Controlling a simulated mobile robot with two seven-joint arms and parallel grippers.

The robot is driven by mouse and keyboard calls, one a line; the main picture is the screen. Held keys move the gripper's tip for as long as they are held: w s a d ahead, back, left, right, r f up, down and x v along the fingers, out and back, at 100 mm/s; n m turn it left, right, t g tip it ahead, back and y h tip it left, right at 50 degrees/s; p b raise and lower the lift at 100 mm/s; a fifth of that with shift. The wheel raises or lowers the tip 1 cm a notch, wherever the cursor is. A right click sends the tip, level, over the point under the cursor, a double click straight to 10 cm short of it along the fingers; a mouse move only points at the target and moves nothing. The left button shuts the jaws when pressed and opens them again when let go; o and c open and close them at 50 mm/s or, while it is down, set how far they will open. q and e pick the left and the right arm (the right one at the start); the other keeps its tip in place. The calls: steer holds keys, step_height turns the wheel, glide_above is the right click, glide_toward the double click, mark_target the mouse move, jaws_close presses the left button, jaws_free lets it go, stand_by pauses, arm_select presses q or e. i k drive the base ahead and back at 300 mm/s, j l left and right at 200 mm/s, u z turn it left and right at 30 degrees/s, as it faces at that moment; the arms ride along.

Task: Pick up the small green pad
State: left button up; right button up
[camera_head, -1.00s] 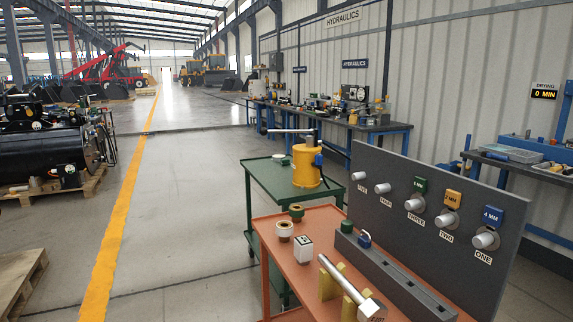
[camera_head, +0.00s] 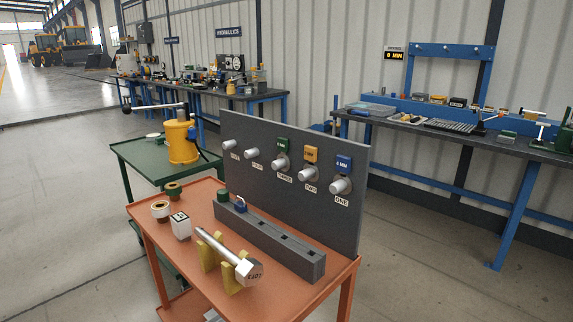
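I cannot tell for sure which thing is the small green pad. A green square tag (camera_head: 283,145) is on the grey upright panel, above the knob labelled THREE. A small dark green piece (camera_head: 222,195) sits at the far left end of the grey slotted block (camera_head: 283,248) on the orange cart. A green-and-brown ring (camera_head: 173,189) lies near the cart's back left corner. A small green item (camera_head: 506,136) lies on the workbench at right. Neither of my grippers is in view.
A green cart (camera_head: 125,152) with a yellow cylinder (camera_head: 180,142) stands behind. The floor at right (camera_head: 430,280) is clear.

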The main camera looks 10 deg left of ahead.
mark_target(159, 141)
steer(key=i+l+z, duration=0.2)
steer(key=l, duration=0.4)
steer(key=i+l+z, duration=0.25)
steer(key=l, duration=0.3)
steer(key=i+l+z, duration=0.2)
steer(key=i+l, duration=0.25)
steer(key=i+l+z, duration=0.15)
steer(key=i, duration=0.45)
steer(key=i+l+z, duration=0.15)
steer(key=i, duration=0.45)
steer(key=i+u, duration=0.5)
steer(key=i+l+u, duration=0.15)
steer(key=i+u, duration=0.35)
steer(key=i+j+u, duration=0.1)
steer(key=i+u, duration=1.45)
steer(key=i, duration=0.7)
steer(key=i+z, duration=0.2)
steer(key=i, duration=1.15)
steer(key=i+u, duration=0.2)
steer(key=i, duration=0.45)
steer(key=i+l+u, duration=0.1)
steer(key=i+u, duration=0.15)
steer(key=i, duration=0.4)
